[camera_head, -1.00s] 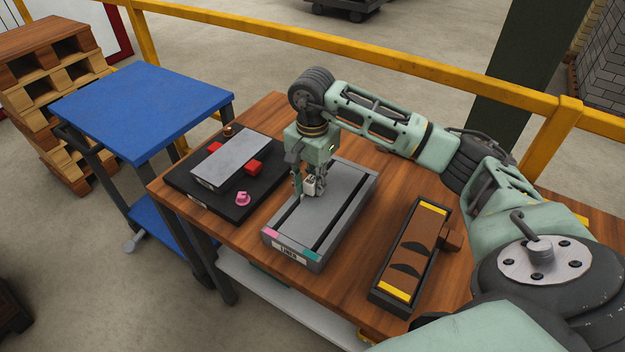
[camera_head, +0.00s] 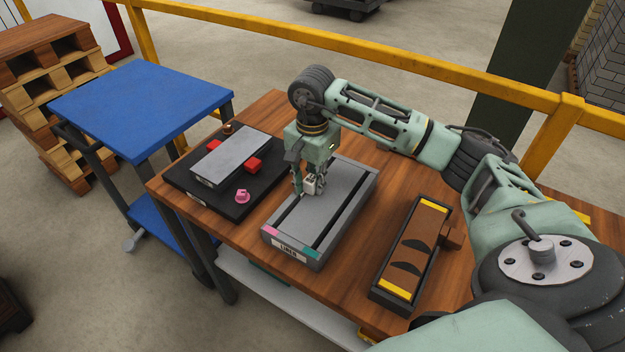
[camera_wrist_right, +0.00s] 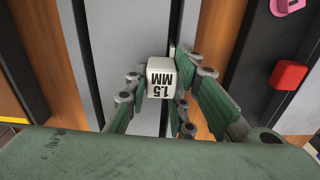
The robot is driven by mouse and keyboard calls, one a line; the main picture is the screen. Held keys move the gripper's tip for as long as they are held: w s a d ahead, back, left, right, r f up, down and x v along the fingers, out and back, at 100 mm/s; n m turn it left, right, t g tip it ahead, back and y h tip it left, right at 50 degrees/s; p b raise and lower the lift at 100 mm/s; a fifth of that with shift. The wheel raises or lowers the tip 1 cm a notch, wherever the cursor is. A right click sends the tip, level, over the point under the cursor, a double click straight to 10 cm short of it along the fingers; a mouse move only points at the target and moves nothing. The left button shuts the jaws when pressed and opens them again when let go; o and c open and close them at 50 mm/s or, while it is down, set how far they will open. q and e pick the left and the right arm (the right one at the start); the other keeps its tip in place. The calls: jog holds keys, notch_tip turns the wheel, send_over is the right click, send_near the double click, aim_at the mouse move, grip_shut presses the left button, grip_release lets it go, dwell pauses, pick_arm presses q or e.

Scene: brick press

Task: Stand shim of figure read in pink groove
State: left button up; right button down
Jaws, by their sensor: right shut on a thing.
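My right gripper (camera_head: 312,186) is shut on a small shim with a white head (camera_wrist_right: 161,78) that reads 1.5 MM in the right wrist view. It holds the shim upright, low over the far half of the grey grooved block (camera_head: 350,190). The block has two long dark grooves. A pink mark (camera_head: 271,231) is at the near end of the left groove and a teal mark at the right one. The shim is at the left, pink-marked groove, but its lower edge is hidden, so I cannot tell how deep it sits. My left gripper is not in view.
Left of the block, a black plate (camera_head: 182,180) carries a grey bar (camera_head: 226,160), red blocks (camera_head: 254,164) and a pink knob (camera_head: 243,196). To the right is a dark tray (camera_head: 375,302) with brown and yellow pieces. Bare wooden table lies between block and tray.

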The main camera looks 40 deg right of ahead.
jog(key=c, duration=1.4)
grip_release()
jog(key=shift+c, duration=0.2)
notch_tip(320, 180, up, 19)
jog(key=p, duration=0.5)
jog(key=shift+p, duration=0.4)
jog(key=shift+s+f, duration=0.1)
jog(key=shift+s, duration=0.05)
